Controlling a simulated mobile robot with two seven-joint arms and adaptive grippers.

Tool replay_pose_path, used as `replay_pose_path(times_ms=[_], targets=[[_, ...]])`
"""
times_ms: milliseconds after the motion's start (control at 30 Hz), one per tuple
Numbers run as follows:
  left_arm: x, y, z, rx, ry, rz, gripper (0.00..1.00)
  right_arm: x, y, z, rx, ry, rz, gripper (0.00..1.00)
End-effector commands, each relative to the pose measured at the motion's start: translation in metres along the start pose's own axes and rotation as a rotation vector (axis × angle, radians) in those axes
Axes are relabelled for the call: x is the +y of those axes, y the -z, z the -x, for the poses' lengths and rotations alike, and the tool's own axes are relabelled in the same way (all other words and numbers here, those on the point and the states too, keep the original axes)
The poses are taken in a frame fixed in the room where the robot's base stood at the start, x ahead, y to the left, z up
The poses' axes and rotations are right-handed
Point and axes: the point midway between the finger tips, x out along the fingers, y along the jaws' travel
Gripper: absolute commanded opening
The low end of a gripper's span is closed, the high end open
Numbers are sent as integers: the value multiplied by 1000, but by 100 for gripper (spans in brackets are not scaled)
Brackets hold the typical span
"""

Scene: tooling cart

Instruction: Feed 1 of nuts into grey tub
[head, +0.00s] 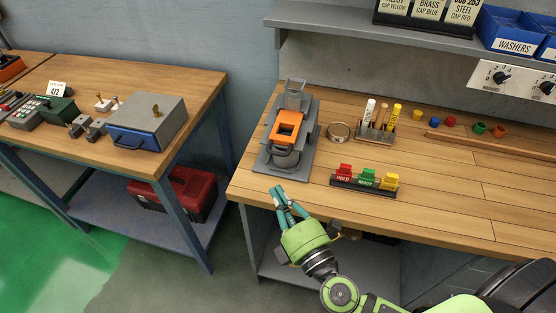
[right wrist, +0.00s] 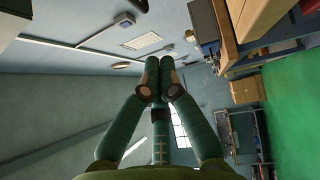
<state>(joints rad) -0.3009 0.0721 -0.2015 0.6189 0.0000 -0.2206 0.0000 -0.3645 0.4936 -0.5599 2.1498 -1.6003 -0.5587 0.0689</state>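A feeder stands at the left end of the wooden bench on a grey base (head: 308,150). It has a clear grey hopper (head: 294,95) at the back and an orange part (head: 286,127) in the middle. A round grey tub (head: 284,158) sits at its front, partly covered by the orange part. I cannot make out any nuts. My right gripper (head: 281,191) is at the bench's front edge, just in front of the feeder and apart from it. Its fingers meet at the tips in the right wrist view (right wrist: 160,65), with nothing between them. My left gripper is not in view.
Right of the feeder are a round dish (head: 338,131), a marker holder (head: 377,133) and a rack of coloured tags (head: 364,182). Several small coloured caps lie farther right, behind a wooden strip (head: 489,146). A shelf (head: 345,22) overhangs the back. The front right bench top is clear.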

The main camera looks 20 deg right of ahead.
Motion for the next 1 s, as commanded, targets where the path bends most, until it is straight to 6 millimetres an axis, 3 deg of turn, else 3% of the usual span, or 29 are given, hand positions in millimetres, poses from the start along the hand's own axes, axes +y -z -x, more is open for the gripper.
replay_pose_path(times_ms=[33, 133, 300, 833, 1000], targets=[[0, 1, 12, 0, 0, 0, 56, 8, -1, -14, -1, -3, -1, 0], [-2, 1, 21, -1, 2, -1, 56, 6, -1, -34, -1, -2, 0, 0], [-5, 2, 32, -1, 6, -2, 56, 3, -17, -52, 2, 1, 3, 0], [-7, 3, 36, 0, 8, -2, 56, -1, -28, -62, 2, 2, -1, 0], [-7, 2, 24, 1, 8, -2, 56, -7, -40, -76, -1, -1, 1, 0]])
